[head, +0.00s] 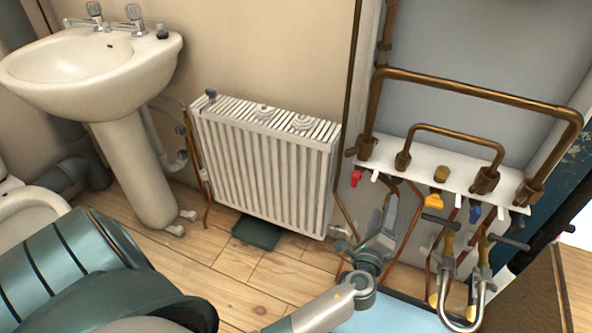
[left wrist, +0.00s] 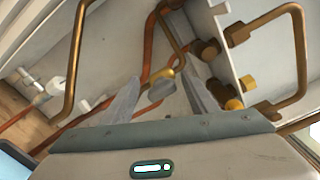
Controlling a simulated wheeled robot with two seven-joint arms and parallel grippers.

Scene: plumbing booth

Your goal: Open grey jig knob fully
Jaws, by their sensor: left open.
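My left gripper (head: 384,217) is raised at the left end of the pipe jig's white shelf (head: 403,155). Its fingers are open and empty. In the left wrist view a grey knob (left wrist: 161,88) with a yellow body shows between the spread fingers of my left gripper (left wrist: 162,92); I cannot tell whether they touch it. In the head view dark grey lever handles sit on yellow-bodied valves below the shelf; one grey handle (head: 444,220) is right of the gripper. I cannot tell which matches the knob in the wrist view. My right gripper is not in view.
Copper pipes (head: 478,91) arch over the shelf. A red knob (head: 356,178) and a blue knob (head: 475,214) hang near it. Curved silver pipes (head: 480,305) hang below right. A white radiator (head: 265,165) and a basin (head: 85,65) stand to the left, with open wooden floor in front.

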